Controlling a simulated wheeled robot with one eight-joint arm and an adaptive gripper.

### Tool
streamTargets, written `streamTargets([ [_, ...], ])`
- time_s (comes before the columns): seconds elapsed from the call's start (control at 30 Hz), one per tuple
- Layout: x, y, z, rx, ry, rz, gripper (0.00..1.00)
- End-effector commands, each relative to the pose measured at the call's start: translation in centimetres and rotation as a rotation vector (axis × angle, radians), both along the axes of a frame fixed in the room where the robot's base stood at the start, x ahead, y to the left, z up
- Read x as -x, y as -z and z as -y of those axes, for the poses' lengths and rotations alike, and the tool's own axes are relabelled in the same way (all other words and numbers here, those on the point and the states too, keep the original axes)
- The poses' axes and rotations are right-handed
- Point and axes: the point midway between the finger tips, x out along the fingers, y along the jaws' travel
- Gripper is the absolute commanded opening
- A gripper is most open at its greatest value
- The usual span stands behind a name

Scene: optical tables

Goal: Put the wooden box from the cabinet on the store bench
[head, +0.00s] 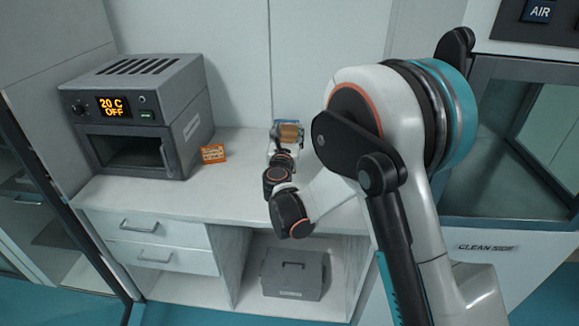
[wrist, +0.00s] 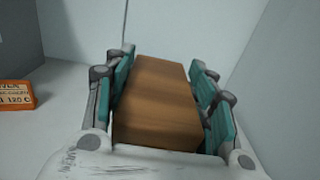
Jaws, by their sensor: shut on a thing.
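The wooden box (wrist: 155,100), a plain brown block, lies between the two teal-padded fingers of my gripper (wrist: 160,82) in the wrist view. My gripper is shut on it. In the head view the box (head: 291,132) shows small and brown beyond my wrist, at the back of a white bench (head: 240,190) near the wall. My gripper (head: 286,142) partly hides it there. I cannot tell whether the box touches the bench top or is held just above it.
A grey oven (head: 145,115) reading "20 C OFF" stands left on the bench. A small orange sign (head: 213,153) stands beside it. Below are drawers (head: 150,245) and a grey case (head: 292,273) in an open bay. A glass-fronted enclosure (head: 525,140) is at right.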

Motion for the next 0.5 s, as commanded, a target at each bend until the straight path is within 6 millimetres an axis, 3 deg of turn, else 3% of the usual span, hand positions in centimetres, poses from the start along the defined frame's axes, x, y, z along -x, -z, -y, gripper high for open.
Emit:
streamTargets([
  [0.03,0.0,1.6,0.0,0.0,0.0,0.0,0.0],
  [0.2,0.0,4.9,0.0,0.0,0.0,0.0,0.0],
  [0.5,0.0,6.9,0.0,0.0,0.0,0.0,0.0],
])
